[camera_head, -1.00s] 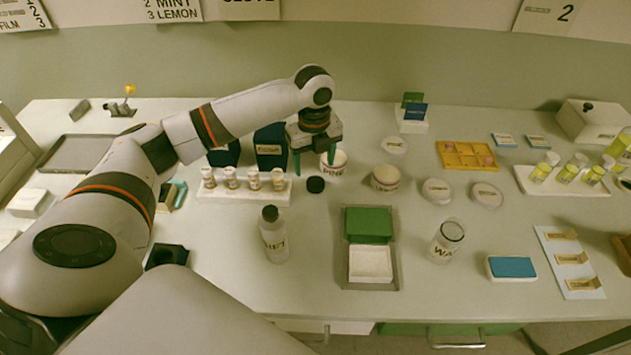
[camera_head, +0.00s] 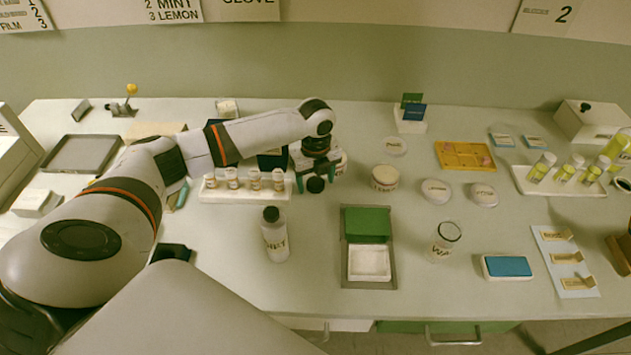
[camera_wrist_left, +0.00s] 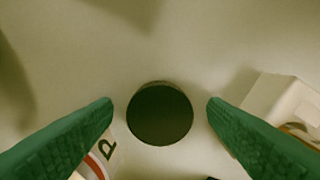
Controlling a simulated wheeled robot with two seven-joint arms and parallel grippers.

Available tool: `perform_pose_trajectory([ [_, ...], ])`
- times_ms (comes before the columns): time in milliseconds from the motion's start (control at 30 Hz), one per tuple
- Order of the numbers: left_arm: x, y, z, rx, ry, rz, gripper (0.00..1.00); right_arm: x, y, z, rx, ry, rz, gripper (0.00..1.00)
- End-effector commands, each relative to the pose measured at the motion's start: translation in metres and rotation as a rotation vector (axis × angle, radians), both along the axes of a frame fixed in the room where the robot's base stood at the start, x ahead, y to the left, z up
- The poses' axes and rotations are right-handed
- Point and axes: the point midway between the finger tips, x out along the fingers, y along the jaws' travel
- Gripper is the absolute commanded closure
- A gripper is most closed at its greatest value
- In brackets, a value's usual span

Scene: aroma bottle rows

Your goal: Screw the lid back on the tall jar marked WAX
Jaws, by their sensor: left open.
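The tall glass jar marked WAX (camera_head: 443,242) stands upright right of the middle of the table, with a dark ring at its top. A small round black lid (camera_head: 316,185) lies on the table behind the white bottle. My left gripper (camera_head: 314,184) is open above it, one green finger on each side. In the left wrist view the black lid (camera_wrist_left: 160,113) sits between the two open fingers (camera_wrist_left: 160,105), with a gap on both sides. My right gripper is not in view.
A rack of small bottles (camera_head: 245,194) stands left of the lid, and a white bottle with a black cap (camera_head: 274,236) stands in front. A tray with a green block (camera_head: 368,224) lies between lid and jar. White round lids (camera_head: 436,191) lie farther right.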

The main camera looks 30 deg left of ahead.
Motion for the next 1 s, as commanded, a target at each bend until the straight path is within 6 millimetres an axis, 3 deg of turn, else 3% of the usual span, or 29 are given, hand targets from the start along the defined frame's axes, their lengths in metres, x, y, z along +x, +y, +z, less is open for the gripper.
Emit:
perform_pose_trajectory([
  [267, -0.0001, -0.0002, -0.0003, 0.0, 0.0, 0.0, 0.33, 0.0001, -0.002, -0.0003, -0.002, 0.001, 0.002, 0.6],
  [567, -0.0002, -0.0003, -0.0001, -0.001, 0.001, 0.0, 0.79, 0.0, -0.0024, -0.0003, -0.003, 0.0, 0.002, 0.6],
  [1000, 0.0004, 0.0, 0.008, -0.001, -0.001, 0.0, 0.8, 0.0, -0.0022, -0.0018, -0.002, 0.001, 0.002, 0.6],
])
